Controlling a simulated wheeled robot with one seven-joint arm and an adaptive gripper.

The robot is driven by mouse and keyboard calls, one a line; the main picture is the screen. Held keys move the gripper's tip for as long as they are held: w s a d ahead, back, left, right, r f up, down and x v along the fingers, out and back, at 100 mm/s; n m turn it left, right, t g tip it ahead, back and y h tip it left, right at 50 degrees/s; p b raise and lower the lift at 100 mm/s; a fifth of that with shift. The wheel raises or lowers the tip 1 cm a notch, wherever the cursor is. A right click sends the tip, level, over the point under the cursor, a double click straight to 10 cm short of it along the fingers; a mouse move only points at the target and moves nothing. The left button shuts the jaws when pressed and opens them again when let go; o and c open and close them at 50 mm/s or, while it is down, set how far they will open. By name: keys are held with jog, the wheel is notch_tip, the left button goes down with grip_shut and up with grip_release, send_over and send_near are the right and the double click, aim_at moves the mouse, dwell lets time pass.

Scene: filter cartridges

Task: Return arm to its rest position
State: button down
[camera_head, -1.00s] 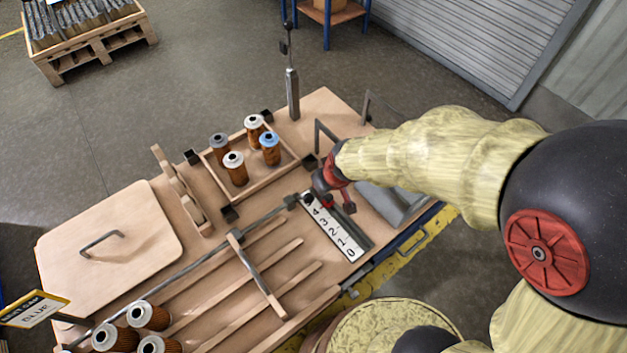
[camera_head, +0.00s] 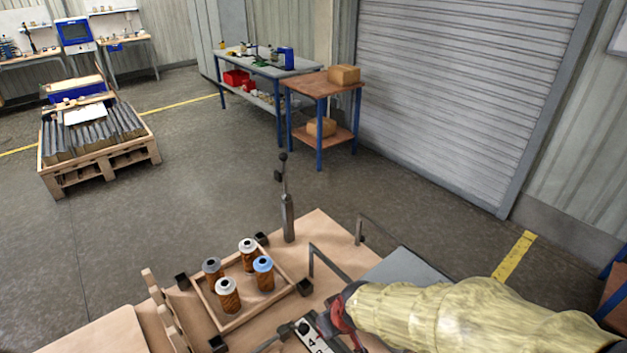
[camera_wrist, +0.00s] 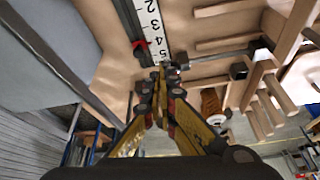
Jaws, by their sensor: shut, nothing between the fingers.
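My arm, in a yellowish cover, reaches in from the lower right of the head view. My gripper (camera_head: 338,318) is over the right part of the wooden workbench (camera_head: 318,228), near the numbered scale (camera_head: 318,342). In the wrist view my gripper (camera_wrist: 160,72) has its fingers together with nothing between them, close to the 5 end of the scale (camera_wrist: 150,25). Its fingertips are partly hidden in the head view. I cannot tell whether they touch the scale.
A wooden tray (camera_head: 207,308) holds several filter cartridges (camera_head: 229,296), one with a blue top (camera_head: 264,273). An upright lever (camera_head: 287,215) and a metal handle frame (camera_head: 312,262) stand near my arm. A pallet (camera_head: 100,172), a side table (camera_head: 325,88) and open floor lie beyond.

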jog(key=s+d+r+m+g, duration=0.2)
jog(key=s, duration=0.5)
jog(key=s+d+r+m+t+h, duration=0.1)
jog(key=s+d+r, duration=0.2)
jog(key=d+r, duration=0.3)
jog(key=s+d+r+m+t+h, duration=0.1)
jog(key=d+r, duration=0.5)
jog(key=r, duration=0.7)
jog(key=shift+s+r+m+t, duration=0.4)
jog(key=shift+s+m+t, duration=0.2)
jog(key=shift+s+t, duration=0.3)
jog(key=shift+s+a, duration=0.1)
